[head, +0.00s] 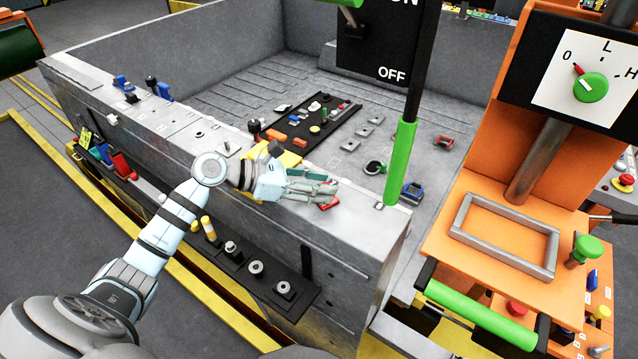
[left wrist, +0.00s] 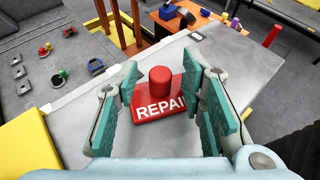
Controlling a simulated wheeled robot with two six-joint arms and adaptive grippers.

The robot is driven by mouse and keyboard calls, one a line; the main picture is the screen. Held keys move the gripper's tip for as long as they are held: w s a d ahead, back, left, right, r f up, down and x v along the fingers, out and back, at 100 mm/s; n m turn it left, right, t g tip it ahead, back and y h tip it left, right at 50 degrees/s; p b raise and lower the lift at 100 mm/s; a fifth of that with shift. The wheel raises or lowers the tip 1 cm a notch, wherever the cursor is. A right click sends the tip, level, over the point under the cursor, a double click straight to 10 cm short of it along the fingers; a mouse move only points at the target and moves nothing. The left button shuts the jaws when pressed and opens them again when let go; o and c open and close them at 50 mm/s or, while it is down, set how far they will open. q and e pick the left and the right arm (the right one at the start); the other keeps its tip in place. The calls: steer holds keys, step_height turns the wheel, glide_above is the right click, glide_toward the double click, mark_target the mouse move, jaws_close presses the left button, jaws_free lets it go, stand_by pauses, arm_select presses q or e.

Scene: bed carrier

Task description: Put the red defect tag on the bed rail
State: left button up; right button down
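The red tag (left wrist: 148,108), lettered "REPAI" with the rest hidden, has a round red knob on top. In the head view, the red tag (head: 329,205) shows just under the fingertips, near the right end of the bed rail (head: 371,209). My left gripper (head: 322,190) is open there, low over the rail. My right gripper is not in view.
A green-gripped post (head: 401,160) stands to the right of the gripper, with an orange control station (head: 535,175) beyond. A side rack holds another red tag (head: 122,165). A black tray (head: 315,120) lies inside the bed.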

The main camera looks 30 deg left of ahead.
arm_select(q)
steer(key=shift+r, duration=0.15)
steer(key=b+v, duration=0.1)
steer(key=v, duration=0.7)
steer(key=shift+s+a, duration=0.15)
steer(key=shift+a, duration=0.05)
steer(key=p+v, duration=0.2)
steer(key=v, duration=0.1)
steer(key=shift+s+a+r, duration=0.15)
steer(key=shift+a+r, duration=0.05)
steer(key=shift+r, duration=0.15)
steer(key=shift+f, duration=0.1)
